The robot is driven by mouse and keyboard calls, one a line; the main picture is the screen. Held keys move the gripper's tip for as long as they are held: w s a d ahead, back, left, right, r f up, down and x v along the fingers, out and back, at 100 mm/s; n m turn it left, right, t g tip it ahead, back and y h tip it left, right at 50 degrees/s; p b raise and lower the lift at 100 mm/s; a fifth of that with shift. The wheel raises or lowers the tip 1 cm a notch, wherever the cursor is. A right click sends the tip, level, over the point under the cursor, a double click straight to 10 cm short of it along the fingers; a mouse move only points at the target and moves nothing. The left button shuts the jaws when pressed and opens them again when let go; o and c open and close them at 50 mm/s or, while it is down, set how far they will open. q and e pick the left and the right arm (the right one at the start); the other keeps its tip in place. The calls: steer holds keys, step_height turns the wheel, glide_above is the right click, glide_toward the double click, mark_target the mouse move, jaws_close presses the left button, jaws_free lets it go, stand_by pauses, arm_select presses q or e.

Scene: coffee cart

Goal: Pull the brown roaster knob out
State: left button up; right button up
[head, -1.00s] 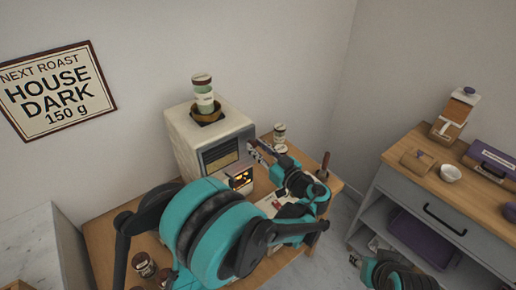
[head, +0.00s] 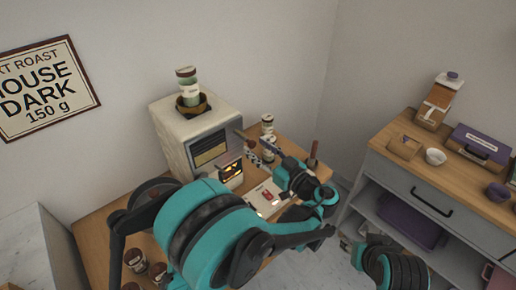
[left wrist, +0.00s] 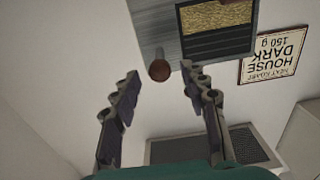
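The brown roaster knob (left wrist: 159,70) is a small round ball on a short stem at the roaster's grey front panel (left wrist: 158,30) in the left wrist view. My left gripper (left wrist: 160,76) is open, with one finger on each side of the knob and visible gaps to both. In the head view the cream roaster (head: 176,118) stands on the wooden cart, and my left gripper (head: 257,148) is at its front right. The knob cannot be made out there. My right gripper is at the lower right, and its fingers are unclear.
A green-and-white cup (head: 187,82) sits in the roaster's top funnel. Jars (head: 267,126) stand behind my left gripper, and more jars (head: 136,260) stand at the cart's front left. A wooden-topped cabinet (head: 395,170) stands to the right.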

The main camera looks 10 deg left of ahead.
arm_select(q)
steer(key=v, duration=0.7)
steer(key=shift+s, duration=0.15)
steer(key=shift+d, duration=0.25)
